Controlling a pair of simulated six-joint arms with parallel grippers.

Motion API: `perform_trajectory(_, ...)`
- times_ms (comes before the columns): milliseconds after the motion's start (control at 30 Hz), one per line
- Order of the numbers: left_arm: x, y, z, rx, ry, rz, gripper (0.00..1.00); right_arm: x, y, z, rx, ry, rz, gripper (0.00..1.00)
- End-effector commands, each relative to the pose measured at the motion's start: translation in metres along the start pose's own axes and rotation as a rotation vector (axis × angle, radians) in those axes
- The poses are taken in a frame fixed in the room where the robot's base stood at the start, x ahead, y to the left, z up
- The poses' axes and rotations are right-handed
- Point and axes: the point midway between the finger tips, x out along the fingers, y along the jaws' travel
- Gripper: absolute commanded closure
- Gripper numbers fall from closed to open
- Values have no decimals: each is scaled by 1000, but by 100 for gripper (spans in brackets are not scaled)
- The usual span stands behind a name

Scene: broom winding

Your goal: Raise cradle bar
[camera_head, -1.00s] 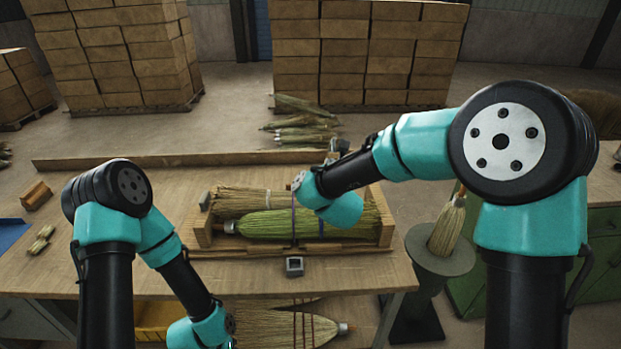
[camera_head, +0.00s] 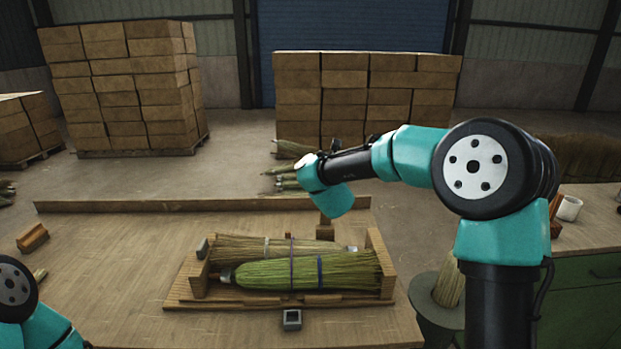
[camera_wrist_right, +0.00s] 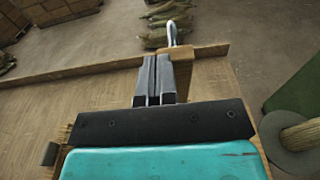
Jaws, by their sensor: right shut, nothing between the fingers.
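A wooden cradle (camera_head: 375,250) on the bench holds a green broom (camera_head: 270,276) in front and a straw-coloured broom (camera_head: 235,246) behind it, both lying flat. A slat (camera_head: 250,300) runs low along its front; I cannot tell which part is the bar. My right arm reaches over the back of the cradle, its wrist high above the brooms. In the wrist view my right gripper (camera_wrist_right: 154,78) is shut and empty. Beyond its fingers stands a wooden post (camera_wrist_right: 186,68) with a shiny metal piece at its top; contact is unclear. My left gripper is out of view.
A small metal block (camera_head: 292,319) sits in front of the cradle. A wooden block (camera_head: 33,237) lies at the bench's left. A round stand (camera_head: 425,305) with an upright broom (camera_head: 449,283) is at right. A low ledge (camera_head: 120,206) edges the bench's back.

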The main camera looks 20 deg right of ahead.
Motion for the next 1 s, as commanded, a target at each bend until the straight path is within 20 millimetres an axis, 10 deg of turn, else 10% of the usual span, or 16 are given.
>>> perform_trajectory(567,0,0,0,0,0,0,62,-4,-2,1,0,0,-2,100)
perform_trajectory(1000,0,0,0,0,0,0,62,-70,-2,2,1,-1,-1,100)
